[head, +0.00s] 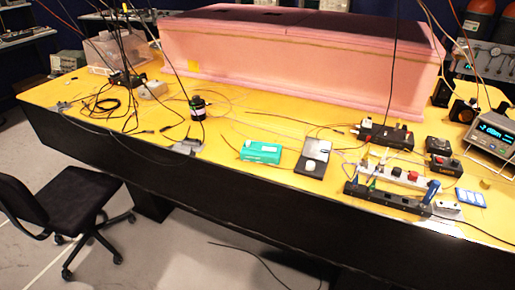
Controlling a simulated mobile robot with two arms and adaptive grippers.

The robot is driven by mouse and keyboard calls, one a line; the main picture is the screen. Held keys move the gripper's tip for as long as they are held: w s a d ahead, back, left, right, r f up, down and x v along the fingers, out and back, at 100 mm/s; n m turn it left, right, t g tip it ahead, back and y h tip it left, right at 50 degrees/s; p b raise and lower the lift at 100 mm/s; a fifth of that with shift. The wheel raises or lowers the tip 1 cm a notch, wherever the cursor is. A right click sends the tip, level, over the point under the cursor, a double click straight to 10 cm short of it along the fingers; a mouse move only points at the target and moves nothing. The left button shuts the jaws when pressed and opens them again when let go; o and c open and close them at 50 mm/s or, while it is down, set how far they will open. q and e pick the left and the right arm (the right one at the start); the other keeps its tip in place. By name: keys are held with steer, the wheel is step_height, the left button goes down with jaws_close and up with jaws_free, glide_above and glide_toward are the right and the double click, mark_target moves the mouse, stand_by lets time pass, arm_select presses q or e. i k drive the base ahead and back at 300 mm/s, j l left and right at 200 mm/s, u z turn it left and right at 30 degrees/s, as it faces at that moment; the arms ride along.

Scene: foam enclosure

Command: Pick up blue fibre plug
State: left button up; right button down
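A small upright blue piece (432,191) stands at the right end of a black power strip (390,198), near the table's front edge on the right. It may be the blue fibre plug, but it is too small to tell. A flat blue-and-white item (470,197) lies just right of it. Neither of my grippers shows in the head view.
The yellow table (225,142) carries a long pink foam enclosure (300,62) at the back. A green box (261,151), a black-and-silver device (313,158), a dark bottle (198,108) and loose cables lie in front. A meter (491,137) stands right; a black chair (75,195) stands left.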

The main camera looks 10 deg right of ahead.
mark_target(355, 181)
steer(key=i+j+z, duration=0.55)
steer(key=j+z, duration=0.2)
steer(key=i+j+z, duration=0.2)
steer(key=j+z, duration=0.2)
